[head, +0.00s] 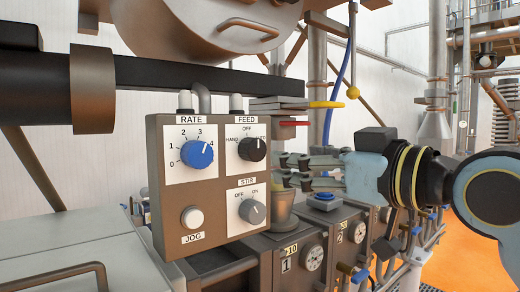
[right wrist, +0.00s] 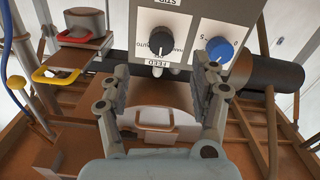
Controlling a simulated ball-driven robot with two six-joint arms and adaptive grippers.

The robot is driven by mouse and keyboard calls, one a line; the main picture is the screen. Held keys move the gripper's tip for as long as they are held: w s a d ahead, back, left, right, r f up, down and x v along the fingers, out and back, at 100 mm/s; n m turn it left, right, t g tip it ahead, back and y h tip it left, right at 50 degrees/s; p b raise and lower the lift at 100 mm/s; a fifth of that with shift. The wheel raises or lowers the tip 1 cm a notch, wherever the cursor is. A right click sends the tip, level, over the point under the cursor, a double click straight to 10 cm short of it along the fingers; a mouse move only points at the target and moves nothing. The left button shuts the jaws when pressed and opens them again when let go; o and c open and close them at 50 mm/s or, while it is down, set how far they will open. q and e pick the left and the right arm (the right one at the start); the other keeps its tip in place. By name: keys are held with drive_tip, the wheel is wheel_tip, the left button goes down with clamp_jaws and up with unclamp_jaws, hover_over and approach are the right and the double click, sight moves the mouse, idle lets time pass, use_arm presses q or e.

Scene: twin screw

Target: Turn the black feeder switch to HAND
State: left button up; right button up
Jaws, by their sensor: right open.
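The black FEED switch (head: 252,149) is on the upper right of the brown control box. HAND is printed at its left and OFF above. In the right wrist view the switch (right wrist: 160,40) shows upside down, ahead of and between the open fingers (right wrist: 160,82). My left gripper is not in view.
The box (head: 178,215) also carries a blue RATE knob (head: 198,154), a grey STIR knob (head: 252,211) and a white JOG button (head: 192,218). Yellow (head: 326,104) and red (head: 294,123) handles lie right of the box's top. A funnel-like cup (head: 281,208) stands below the gripper.

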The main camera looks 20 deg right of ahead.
sight(258, 152)
drive_tip(key=p+x, duration=0.2)
drive_tip(key=x, duration=0.7)
drive_tip(key=shift+w+a+r, duration=0.15)
drive_tip(key=shift+a+r, duration=0.05)
drive_tip(key=shift+w+a+f, duration=0.1)
drive_tip(key=shift+w+a, duration=0.1)
drive_tip(key=shift+w, duration=0.4)
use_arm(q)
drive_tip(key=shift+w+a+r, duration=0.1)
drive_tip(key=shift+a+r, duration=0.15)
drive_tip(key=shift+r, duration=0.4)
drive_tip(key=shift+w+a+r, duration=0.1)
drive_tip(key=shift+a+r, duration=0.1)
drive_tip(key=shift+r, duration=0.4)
use_arm(e)
drive_tip(key=shift+c, duration=1)
drive_tip(key=c, duration=1)
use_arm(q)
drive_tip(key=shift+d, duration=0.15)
